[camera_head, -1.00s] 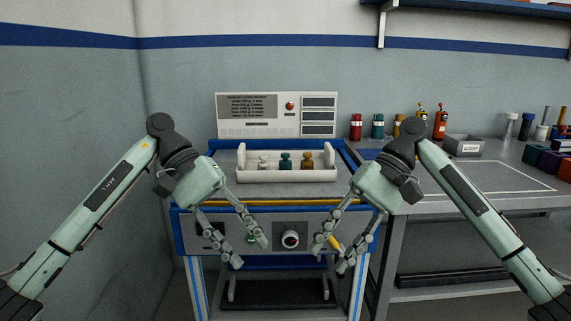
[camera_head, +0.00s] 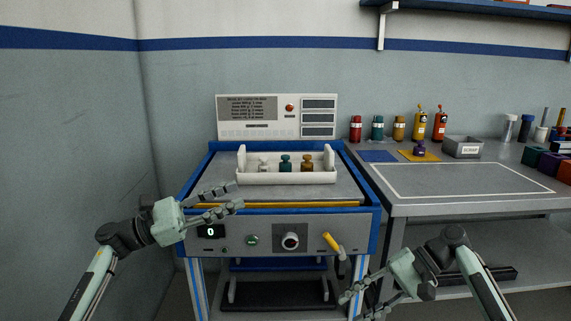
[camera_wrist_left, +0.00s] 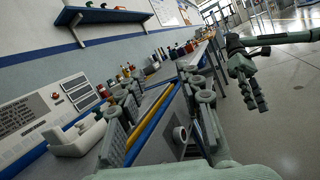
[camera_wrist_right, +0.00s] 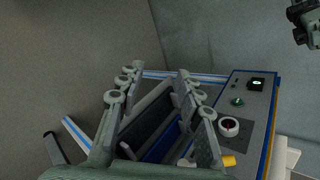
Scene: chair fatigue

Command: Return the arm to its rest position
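My left gripper (camera_head: 235,196) is open and empty at the left front edge of the blue-framed test machine (camera_head: 300,209). Its fingers point right across that corner in the head view. In the left wrist view its two fingers stand apart (camera_wrist_left: 163,95) with nothing between them. My right gripper (camera_head: 350,306) is low at the right, in front of the machine's right leg and below the yellow-handled lever (camera_head: 332,242). It is open and empty; its spread fingers show in the right wrist view (camera_wrist_right: 157,80).
A white tray (camera_head: 252,176) with several small weights stands on the machine. The front panel has a display (camera_head: 210,231), green button (camera_head: 252,240) and knob (camera_head: 290,241). The bench (camera_head: 450,208) at right bears bottles, a purple weight (camera_head: 420,148) and a grey box (camera_head: 463,147).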

